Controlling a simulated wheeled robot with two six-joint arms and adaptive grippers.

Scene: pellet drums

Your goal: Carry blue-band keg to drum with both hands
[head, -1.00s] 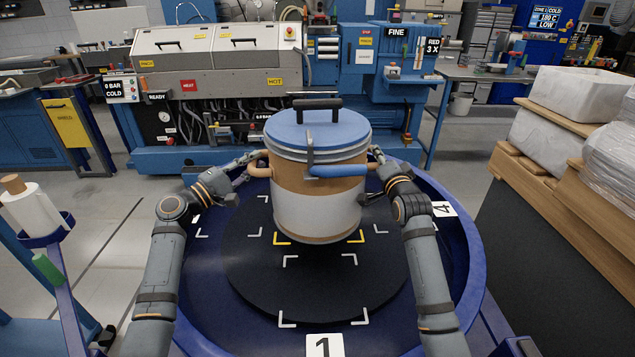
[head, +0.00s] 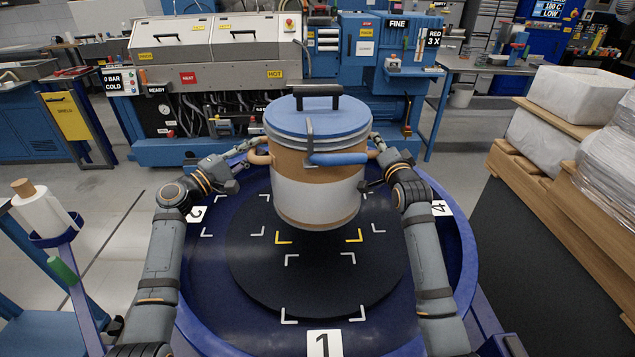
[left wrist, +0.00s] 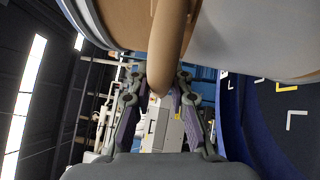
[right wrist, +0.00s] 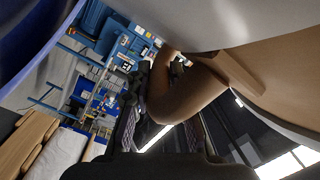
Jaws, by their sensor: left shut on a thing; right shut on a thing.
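The keg (head: 318,165) has a blue lid with a black top handle, a tan body and a wide pale grey band. It is upright and held above the blue drum (head: 205,325), over its dark round floor. My left gripper (head: 248,160) is shut on the keg's tan left side handle (left wrist: 168,45). My right gripper (head: 374,150) is at the opposite side handle (right wrist: 185,95), shut on it. In the head view the keg and arm partly hide the right fingertips. A blue front lever (head: 338,159) crosses the keg's front.
The drum floor carries white and yellow corner marks (head: 353,235). Number plates 1 (head: 324,344), 2 and 4 sit on the drum. Wooden pallets with wrapped loads (head: 560,190) stand right. A paper roll (head: 42,212) stands left; a blue machine (head: 270,80) is behind.

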